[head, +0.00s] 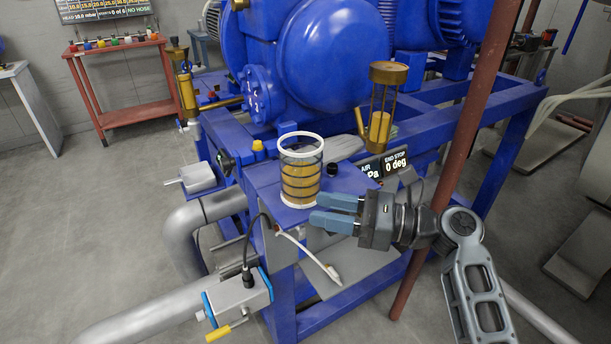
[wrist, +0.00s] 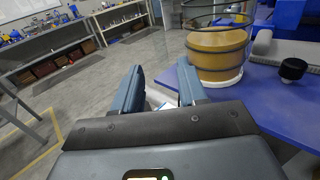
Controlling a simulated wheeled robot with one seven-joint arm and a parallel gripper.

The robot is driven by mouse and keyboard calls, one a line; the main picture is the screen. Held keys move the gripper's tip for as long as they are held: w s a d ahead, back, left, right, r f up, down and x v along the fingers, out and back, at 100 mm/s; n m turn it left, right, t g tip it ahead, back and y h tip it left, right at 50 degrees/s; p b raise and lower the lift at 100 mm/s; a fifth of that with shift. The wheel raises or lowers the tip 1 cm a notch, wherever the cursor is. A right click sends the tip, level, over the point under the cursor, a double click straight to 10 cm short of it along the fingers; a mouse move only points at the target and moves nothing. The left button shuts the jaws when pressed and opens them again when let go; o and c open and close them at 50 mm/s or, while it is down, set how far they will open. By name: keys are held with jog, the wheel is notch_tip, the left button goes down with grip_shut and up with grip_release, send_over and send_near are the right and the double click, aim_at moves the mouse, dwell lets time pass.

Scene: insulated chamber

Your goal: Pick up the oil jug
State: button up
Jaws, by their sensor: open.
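A clear cylinder (head: 301,180) with amber oil inside, white rims and dark rings stands upright on a blue shelf (head: 262,190). It is the likeliest oil jug, though no handle or spout shows. In the wrist view the cylinder (wrist: 216,52) is beyond and to the right of my right finger, its top cut off. My gripper (head: 318,210) is open and empty, its fingers pointing left, just in front of the cylinder's lower right side in the head view. In the wrist view no object is between the fingertips (wrist: 160,76). I cannot tell whether a finger touches the cylinder.
A black knob (wrist: 293,69) stands on the shelf right of the cylinder. A brass-capped vessel with amber contents (head: 380,127) is behind it. A red-brown post (head: 450,165) rises near my arm. A grey box with a yellow handle (head: 240,297) hangs below left. Open floor lies left.

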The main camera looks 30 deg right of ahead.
aim_at(298, 213)
jog(key=x, duration=0.6)
jog(key=shift+w+d, duration=0.1)
jog(key=shift+d, duration=0.1)
grip_shut()
dwell(0.4)
